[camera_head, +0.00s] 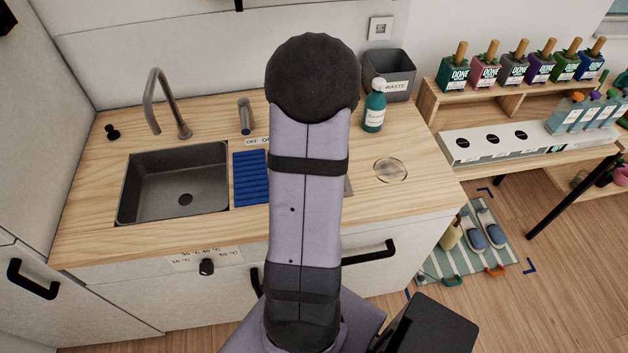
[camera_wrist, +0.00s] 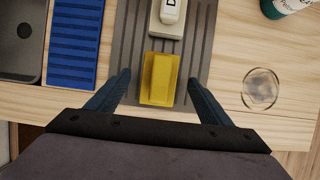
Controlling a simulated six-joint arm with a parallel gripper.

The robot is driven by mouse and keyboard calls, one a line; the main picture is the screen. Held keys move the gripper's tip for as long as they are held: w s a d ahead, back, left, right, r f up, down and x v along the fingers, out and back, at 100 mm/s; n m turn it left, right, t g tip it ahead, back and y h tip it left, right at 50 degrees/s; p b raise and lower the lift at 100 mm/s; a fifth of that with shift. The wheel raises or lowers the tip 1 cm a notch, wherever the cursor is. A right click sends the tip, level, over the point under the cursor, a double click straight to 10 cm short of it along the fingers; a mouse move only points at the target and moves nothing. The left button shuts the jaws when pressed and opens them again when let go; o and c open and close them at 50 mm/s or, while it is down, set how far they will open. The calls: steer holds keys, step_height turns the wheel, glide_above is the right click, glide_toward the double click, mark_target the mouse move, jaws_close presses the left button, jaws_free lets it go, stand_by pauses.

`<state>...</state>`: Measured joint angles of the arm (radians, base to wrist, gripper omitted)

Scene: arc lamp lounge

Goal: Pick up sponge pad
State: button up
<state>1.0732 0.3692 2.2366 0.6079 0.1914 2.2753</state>
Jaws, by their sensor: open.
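The sponge pad (camera_wrist: 158,80) is a yellow block in the wrist view, lying on a grey ribbed mat (camera_wrist: 128,50). My gripper (camera_wrist: 160,82) is open, with one dark finger on each side of the sponge pad and a visible gap to each. The fingers appear above the counter; I cannot tell how high. In the head view my arm hides the sponge pad, most of the mat and the gripper.
A pale block with a white labelled item (camera_wrist: 170,18) sits just beyond the sponge pad. A blue ribbed mat (camera_head: 251,178) and a sink (camera_head: 150,180) lie to the left. A clear round dish (camera_head: 390,170), a green bottle (camera_head: 374,110) and a waste bin (camera_head: 400,78) stand to the right.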

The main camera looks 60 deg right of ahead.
steer(key=shift+b+x, duration=0.45)
steer(key=shift+x, duration=1)
steer(key=c, duration=1.1)
steer(key=shift+c, duration=0.2)
steer(key=shift+r, duration=0.1)
step_height(320, 180, up, 10)
steer(key=p, duration=0.5)
steer(key=shift+p, duration=0.4)
